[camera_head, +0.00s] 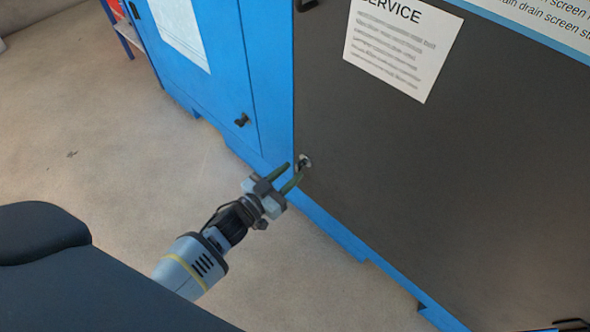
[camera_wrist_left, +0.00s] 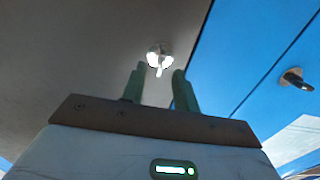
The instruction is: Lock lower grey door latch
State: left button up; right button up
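The lower grey door latch (camera_head: 304,161) is a small knob on a round light plate, low on the left edge of the dark grey door (camera_head: 420,180). In the left wrist view the latch (camera_wrist_left: 158,57) is bright and lies just beyond the gap between my fingertips. My left gripper (camera_head: 294,170) points at the latch with its two green fingers apart. Its fingers also show in the left wrist view (camera_wrist_left: 157,80), with nothing between them. I cannot tell whether a fingertip touches the latch. My right gripper is not in view.
A blue cabinet door (camera_head: 200,70) with its own black latch (camera_head: 241,120) stands left of the grey door. A service sign (camera_head: 400,45) is on the grey door. A dark handle (camera_head: 306,5) shows at the top edge. Bare concrete floor (camera_head: 90,120) lies left.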

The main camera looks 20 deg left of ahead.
aim_at(306, 163)
pick_arm(q)
jog(key=shift+x, duration=0.9)
jog(key=shift+w+d+b, duration=0.15)
jog(key=shift+w+b, duration=0.15)
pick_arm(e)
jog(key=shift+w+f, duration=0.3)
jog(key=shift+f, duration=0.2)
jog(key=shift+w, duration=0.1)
pick_arm(q)
jog(key=shift+c, duration=0.5)
grip_shut()
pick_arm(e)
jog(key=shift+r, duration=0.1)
